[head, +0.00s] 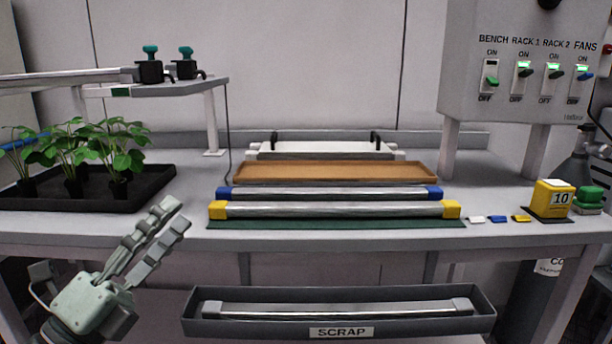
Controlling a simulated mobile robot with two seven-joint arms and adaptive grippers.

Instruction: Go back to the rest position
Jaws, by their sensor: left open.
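My left gripper (172,222) is at the lower left in the head view, in front of the bench's front edge. Its two fingers point up and to the right, and it is open with nothing between them. It is apart from the plant tray and the tubes. My right gripper is not in the head view.
The bench (400,240) holds a black plant tray (155,196), a yellow-capped tube (330,209), a blue-capped tube (330,193) and a brown tray (335,172). A scrap bin (240,328) holding a tube is below the front edge.

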